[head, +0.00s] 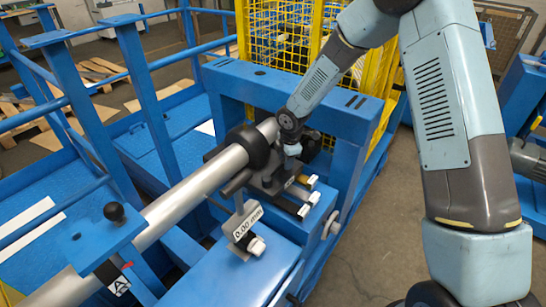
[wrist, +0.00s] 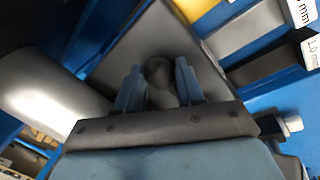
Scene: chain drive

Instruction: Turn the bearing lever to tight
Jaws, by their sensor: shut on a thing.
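My gripper (head: 291,151) is at the dark bearing block beside the silver shaft (head: 205,172), inside the blue frame. In the wrist view my gripper (wrist: 159,88) has its two blue-grey fingers shut on either side of a dark round knob (wrist: 158,71), which I take to be the end of the bearing lever. The rest of the lever is hidden under the knob and behind my gripper. A dark flat plate (wrist: 135,52) lies behind the knob. I cannot read a tight or loose mark in either view.
A black ball knob (head: 114,212) stands on a blue bracket at the left. Labelled shims (wrist: 270,55) lie at upper right in the wrist view. A yellow mesh guard (head: 280,40) stands behind the frame.

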